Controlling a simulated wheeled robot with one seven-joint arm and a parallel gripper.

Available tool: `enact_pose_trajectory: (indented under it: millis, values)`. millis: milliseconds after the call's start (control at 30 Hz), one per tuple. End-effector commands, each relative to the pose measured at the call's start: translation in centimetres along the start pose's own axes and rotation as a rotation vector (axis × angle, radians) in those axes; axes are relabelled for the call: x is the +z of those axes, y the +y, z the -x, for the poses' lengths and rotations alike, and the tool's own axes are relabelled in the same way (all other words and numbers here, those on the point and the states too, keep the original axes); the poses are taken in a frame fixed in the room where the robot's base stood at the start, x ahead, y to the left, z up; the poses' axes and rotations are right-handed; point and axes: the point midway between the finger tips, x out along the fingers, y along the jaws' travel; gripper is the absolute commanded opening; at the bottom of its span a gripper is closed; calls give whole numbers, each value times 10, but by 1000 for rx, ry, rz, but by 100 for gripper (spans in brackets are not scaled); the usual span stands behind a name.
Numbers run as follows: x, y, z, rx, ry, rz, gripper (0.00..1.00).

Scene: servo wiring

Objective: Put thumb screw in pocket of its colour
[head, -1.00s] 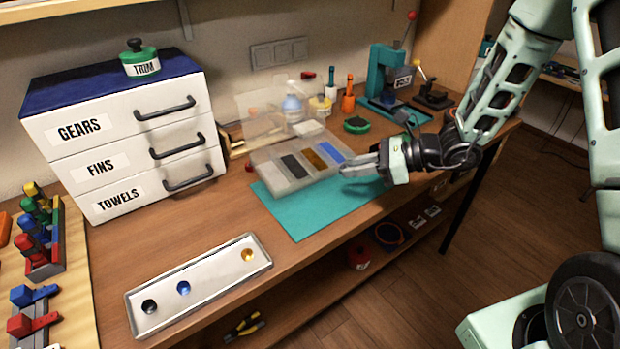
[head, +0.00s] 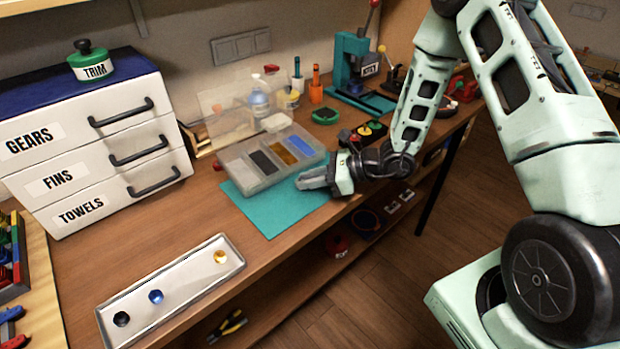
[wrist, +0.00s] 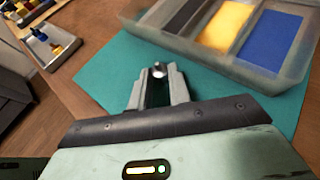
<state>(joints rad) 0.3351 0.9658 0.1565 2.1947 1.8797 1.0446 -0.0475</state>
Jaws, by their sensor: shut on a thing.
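My gripper (head: 302,181) is shut on a small silver-grey thumb screw (wrist: 158,71), whose round head shows between the fingertips in the wrist view. The screw is too small to make out in the head view. The gripper is above the teal mat, just in front of the pocketed box (head: 268,183) and apart from it. The box has a grey pocket (head: 238,172), a black pocket (head: 262,161), a gold pocket (head: 283,152) and a blue pocket (head: 301,145). A long pale tray (head: 180,285) holds a black screw (head: 121,319), a blue screw (head: 155,296) and a gold screw (head: 220,257).
The teal mat (head: 263,218) lies under and in front of the box. The box's clear lid (head: 228,107) stands open behind it. A drawer cabinet (head: 92,150) is at left. A green dish (head: 325,115) and orange holder (head: 316,92) stand behind. Bare table lies between tray and mat.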

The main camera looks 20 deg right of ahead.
Motion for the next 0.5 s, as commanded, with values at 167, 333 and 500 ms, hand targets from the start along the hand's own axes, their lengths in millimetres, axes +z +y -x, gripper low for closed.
enact_pose_trajectory:
  millis: [167,333,500]
  values:
    - [-2,0,-1,0,0,0,0]
    - [-4,0,-2,-1,0,0,0]
    - [-5,0,-2,-1,0,0,41]
